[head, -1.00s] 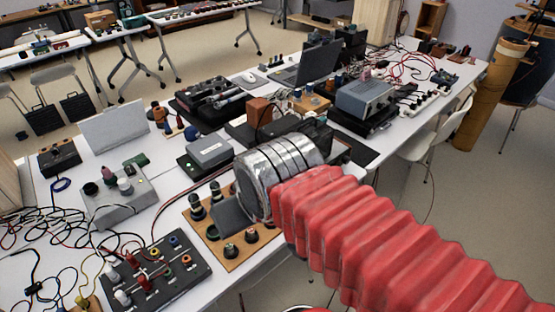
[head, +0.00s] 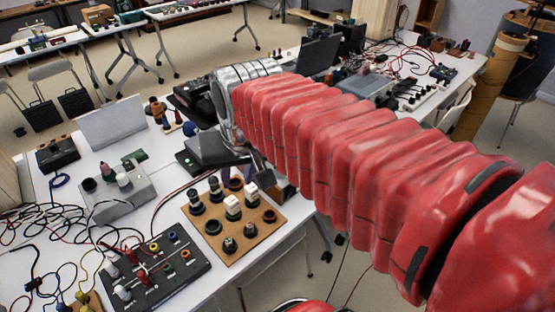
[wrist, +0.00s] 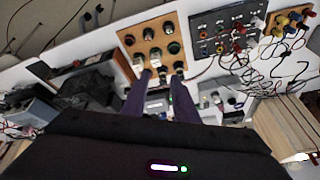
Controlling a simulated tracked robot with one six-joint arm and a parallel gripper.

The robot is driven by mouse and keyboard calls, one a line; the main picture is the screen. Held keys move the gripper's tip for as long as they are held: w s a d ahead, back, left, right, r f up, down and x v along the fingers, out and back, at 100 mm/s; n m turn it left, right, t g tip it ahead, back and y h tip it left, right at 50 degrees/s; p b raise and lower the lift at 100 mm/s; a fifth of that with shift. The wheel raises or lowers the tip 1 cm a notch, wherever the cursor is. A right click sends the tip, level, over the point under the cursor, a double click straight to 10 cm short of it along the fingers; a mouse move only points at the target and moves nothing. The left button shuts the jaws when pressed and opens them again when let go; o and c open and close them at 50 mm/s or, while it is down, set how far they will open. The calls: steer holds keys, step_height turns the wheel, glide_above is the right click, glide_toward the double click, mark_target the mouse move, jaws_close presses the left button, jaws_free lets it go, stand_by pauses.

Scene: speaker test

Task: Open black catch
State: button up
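I cannot pick out a black catch with certainty. A wooden board (head: 240,254) at the table's front edge carries several black round pieces and some white-topped ones; it also shows in the wrist view (wrist: 178,19). In the wrist view my gripper (wrist: 161,76) has its two purple fingers apart, reaching toward the board's edge. I see nothing held between the fingers. In the head view my red-sleeved arm hides most of the gripper, which is beside the back of the board.
A black panel (head: 152,282) with coloured sockets lies left of the board, with loose cables around it. A grey box (head: 105,205) with knobs stands farther left. Electronic equipment crowds the table behind my arm. A cylindrical column (head: 483,85) stands at the right.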

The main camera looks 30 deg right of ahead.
steer(key=w+d+f+m+g, duration=0.1)
steer(key=w+d+f+m, duration=0.2)
steer(key=w+d, duration=0.3)
steer(key=w+d+f+m+g, duration=0.2)
steer(key=w+d+f+m, duration=0.1)
steer(key=w+d+m, duration=0.2)
steer(key=w+d+f+m+g, duration=0.1)
steer(key=w+d+f+m, duration=0.2)
steer(key=w+d, duration=0.6)
steer(key=d+m, duration=0.1)
steer(key=d, duration=0.2)
steer(key=shift+d+f+m, duration=0.3)
steer(key=shift+m, duration=0.1)
steer(key=shift+w+f, duration=0.1)
step_height(320, 180, down, 14)
steer(key=shift+r, duration=0.15)
jaws_close()
